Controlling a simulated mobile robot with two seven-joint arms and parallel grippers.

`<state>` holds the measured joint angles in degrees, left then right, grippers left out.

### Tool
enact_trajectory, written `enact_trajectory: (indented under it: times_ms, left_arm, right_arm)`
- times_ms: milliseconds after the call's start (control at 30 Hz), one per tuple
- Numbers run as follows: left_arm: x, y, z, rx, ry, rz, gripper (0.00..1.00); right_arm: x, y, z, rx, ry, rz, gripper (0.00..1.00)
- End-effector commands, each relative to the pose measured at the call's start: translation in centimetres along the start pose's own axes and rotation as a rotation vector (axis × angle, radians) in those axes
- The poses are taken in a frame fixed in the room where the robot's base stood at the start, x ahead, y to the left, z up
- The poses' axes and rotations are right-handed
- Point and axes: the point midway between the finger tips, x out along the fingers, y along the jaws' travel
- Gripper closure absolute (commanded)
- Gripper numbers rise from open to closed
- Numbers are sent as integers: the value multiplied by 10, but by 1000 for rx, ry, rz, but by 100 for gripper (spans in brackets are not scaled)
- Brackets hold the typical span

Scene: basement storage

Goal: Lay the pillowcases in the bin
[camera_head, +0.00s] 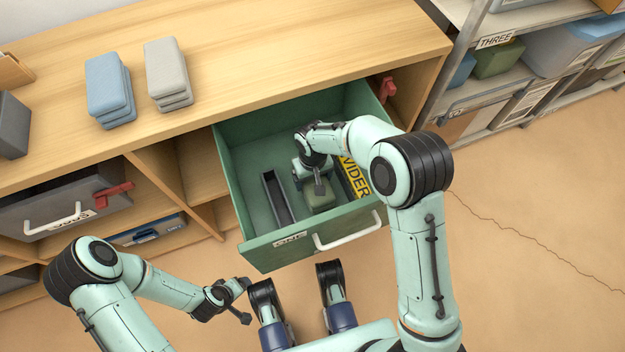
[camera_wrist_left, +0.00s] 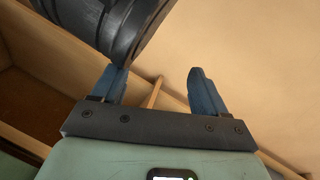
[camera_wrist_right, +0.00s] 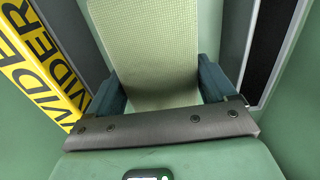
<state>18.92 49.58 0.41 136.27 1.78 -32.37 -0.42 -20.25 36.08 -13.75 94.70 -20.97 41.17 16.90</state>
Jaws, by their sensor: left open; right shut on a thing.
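The green bin (camera_head: 262,254), labelled ONE, is pulled out below the wooden top. My right gripper (camera_head: 318,184) is inside it, shut on a folded green cloth (camera_head: 320,199), likely a pillowcase. In the right wrist view the cloth (camera_wrist_right: 148,50) sits between both fingers, beside the bin's contents; I cannot tell whether it rests on the bin floor. A folded blue stack (camera_head: 110,90) and a folded grey stack (camera_head: 168,75), perhaps pillowcases, lie on the wooden top. My left gripper (camera_head: 240,302) is open and empty in front of the shelf unit; its fingers show in the left wrist view (camera_wrist_left: 160,88).
Inside the bin are a yellow divider (camera_head: 353,178) on the right and a dark narrow tray (camera_head: 277,199) on the left. A grey bin (camera_head: 50,200) with a red latch sits in the shelf at left. A rack (camera_head: 480,105) stands at right.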

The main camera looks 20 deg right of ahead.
Motion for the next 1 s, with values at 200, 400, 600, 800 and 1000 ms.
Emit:
enact_trajectory:
  times_ms: [200,400,600,800,1000]
  left_arm:
    - [7,-8,10,-8,-34,-13,26]
    - [7,-8,10,-8,-33,-14,26]
    - [8,-9,12,-10,-40,-17,26]
    - [8,-9,12,-10,-38,-16,26]
    - [-1,0,1,-1,-3,-1,26]
  right_arm:
    - [18,0,0,1,2,0,53]
    - [18,0,0,1,2,0,53]
    - [21,0,0,1,1,0,0]
    - [20,0,0,1,1,0,0]
    - [-3,0,-1,1,5,-1,0]
